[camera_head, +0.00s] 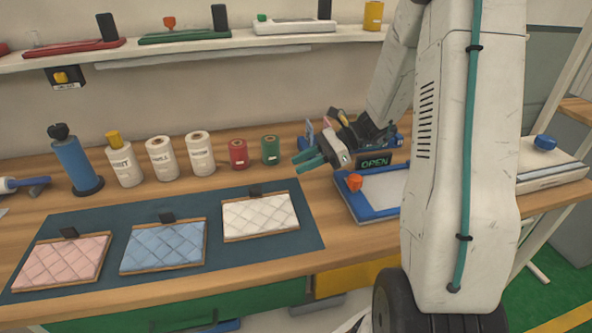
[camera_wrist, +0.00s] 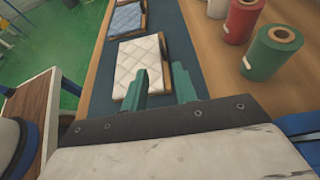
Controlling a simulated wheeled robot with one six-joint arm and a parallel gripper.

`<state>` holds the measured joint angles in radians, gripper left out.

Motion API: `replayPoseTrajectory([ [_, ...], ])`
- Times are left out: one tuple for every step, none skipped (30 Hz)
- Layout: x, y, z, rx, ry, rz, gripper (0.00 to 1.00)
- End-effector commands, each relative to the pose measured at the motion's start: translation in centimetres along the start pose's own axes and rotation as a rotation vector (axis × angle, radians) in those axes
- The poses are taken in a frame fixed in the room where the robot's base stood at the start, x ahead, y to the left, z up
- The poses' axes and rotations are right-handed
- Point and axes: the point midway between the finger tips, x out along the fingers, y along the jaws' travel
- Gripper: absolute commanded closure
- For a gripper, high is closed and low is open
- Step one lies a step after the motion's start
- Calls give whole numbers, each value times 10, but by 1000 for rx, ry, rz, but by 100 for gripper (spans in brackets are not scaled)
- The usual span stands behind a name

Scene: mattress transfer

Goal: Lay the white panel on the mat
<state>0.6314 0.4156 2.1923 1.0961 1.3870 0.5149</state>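A white quilted panel (camera_head: 260,215) with wooden edges and a dark clip lies flat at the right end of a dark blue-grey mat (camera_head: 190,200). A blue panel (camera_head: 163,247) and a pink panel (camera_head: 62,262) lie beside it on the same mat. My gripper (camera_head: 305,162) is in the air above the bench, behind and right of the white panel. Its teal fingers are apart with nothing between them. In the wrist view my gripper (camera_wrist: 161,88) shows the same gap, with the white panel (camera_wrist: 135,65) beyond the left finger, partly hidden by it.
Red (camera_head: 238,154) and green (camera_head: 270,150) spools and several white rolls stand behind the mat. A blue-framed tray (camera_head: 365,214) with an orange knob lies to the right, partly hidden by my arm. A shelf (camera_head: 200,48) runs above.

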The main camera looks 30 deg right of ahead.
Motion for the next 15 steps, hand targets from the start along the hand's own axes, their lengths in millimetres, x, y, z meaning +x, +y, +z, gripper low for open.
replayPoseTrajectory([
  [0,3,5,-19,9,11,72],
  [1,6,10,-38,20,24,72],
  [3,12,17,-75,40,48,72],
  [5,19,25,-111,59,71,72],
  [8,27,33,-151,81,98,72],
  [12,39,44,-217,115,140,72],
  [15,50,54,-270,143,176,72],
  [17,61,62,-328,172,213,72],
  [20,77,73,-409,213,263,72],
  [21,89,80,-469,244,302,72],
  [22,100,87,-531,275,340,72],
  [23,116,95,-609,313,390,72],
  [23,127,100,-671,343,426,72],
  [22,138,104,-730,372,462,72],
  [20,152,110,-811,411,509,72],
])
